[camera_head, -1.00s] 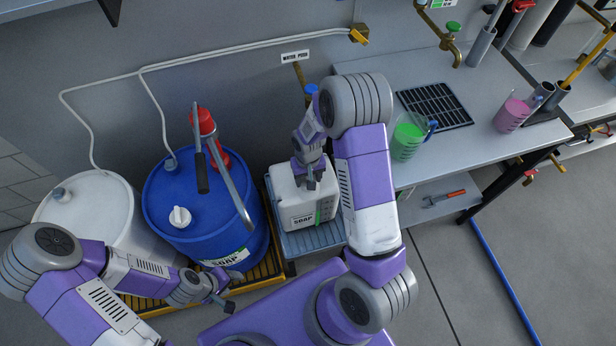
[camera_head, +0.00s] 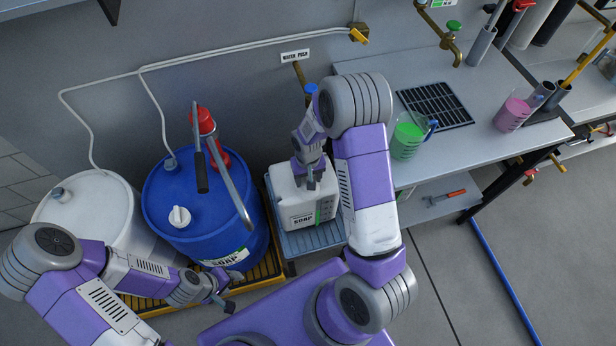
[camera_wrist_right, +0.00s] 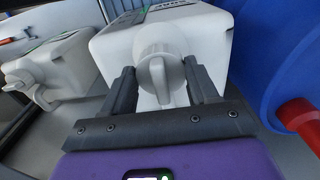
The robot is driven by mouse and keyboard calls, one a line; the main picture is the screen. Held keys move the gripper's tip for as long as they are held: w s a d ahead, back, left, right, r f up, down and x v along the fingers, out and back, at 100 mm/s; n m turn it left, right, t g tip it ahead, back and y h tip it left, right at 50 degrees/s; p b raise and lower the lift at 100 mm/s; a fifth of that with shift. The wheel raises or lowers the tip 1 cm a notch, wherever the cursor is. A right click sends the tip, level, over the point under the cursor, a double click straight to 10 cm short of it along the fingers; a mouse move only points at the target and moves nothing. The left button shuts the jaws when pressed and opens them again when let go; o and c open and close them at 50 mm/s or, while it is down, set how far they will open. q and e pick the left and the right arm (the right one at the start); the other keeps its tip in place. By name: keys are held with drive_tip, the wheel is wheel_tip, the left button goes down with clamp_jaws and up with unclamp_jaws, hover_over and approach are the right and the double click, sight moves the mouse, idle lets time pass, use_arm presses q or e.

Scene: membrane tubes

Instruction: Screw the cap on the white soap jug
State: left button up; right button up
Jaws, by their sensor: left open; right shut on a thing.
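The white soap jug (camera_head: 290,205) stands upright on a blue-grey tray, its SOAP label facing front. In the right wrist view its pale body (camera_wrist_right: 115,45) fills the upper middle. The cap (camera_wrist_right: 160,75), light grey with a raised grip bar, sits at the jug's opening between the fingers of my right gripper (camera_wrist_right: 162,90). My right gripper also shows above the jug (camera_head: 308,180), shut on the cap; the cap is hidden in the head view. How far the cap is threaded cannot be told. My left gripper (camera_head: 224,297) is open and empty, low in front of the blue drum.
A blue drum (camera_head: 190,225) with a red hand pump (camera_head: 205,140) stands left of the jug, beside a white drum (camera_head: 95,205). The tray (camera_head: 310,240) is under the jug. A bench (camera_head: 470,85) with green and pink beakers is to the right. Another white container (camera_wrist_right: 60,60) shows in the wrist view.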

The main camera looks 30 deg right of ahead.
idle(0.4)
drive_tip(key=o, duration=1.2)
drive_tip(key=shift+r+p, duration=2.55)
drive_tip(key=shift+r, duration=0.95)
